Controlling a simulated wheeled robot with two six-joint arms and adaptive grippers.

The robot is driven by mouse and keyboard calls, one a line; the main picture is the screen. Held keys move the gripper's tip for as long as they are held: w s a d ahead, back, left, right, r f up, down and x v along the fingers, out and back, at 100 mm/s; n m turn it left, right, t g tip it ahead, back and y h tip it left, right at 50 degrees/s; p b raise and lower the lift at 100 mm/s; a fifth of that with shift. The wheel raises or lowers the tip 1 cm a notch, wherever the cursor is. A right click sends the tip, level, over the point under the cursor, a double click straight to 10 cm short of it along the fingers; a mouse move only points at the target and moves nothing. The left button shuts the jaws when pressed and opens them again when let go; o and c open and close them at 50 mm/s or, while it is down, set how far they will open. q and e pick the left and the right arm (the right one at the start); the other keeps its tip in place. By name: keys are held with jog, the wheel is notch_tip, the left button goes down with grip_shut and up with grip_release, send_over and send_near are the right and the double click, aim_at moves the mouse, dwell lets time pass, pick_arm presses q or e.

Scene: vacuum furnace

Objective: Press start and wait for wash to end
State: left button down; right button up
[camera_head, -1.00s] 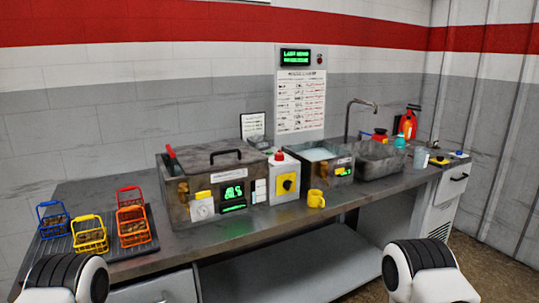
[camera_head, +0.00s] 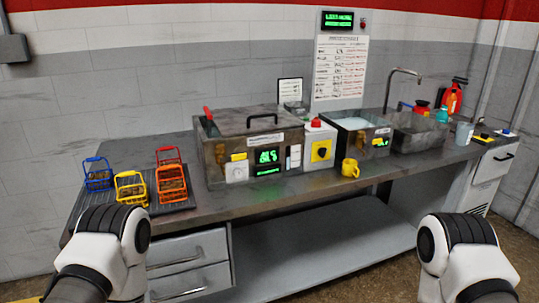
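The washer (camera_head: 218,160) is a grey metal tank on the bench with its lid down. Its front has a green lit display (camera_head: 267,156), a white dial (camera_head: 237,172) and a yellow label. Beside it stands a white control box (camera_head: 308,145) with a red button (camera_head: 316,122) on top and a black knob on a yellow plate. My arms show at the lower left and lower right, short of the bench front. Their gripper fingers are not visible. The display text is too small to read surely.
Blue (camera_head: 97,174), yellow (camera_head: 131,188), red and orange (camera_head: 171,184) baskets sit on a dark rack at left.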

dwell(0.4)
grip_shut()
dwell(1.2)
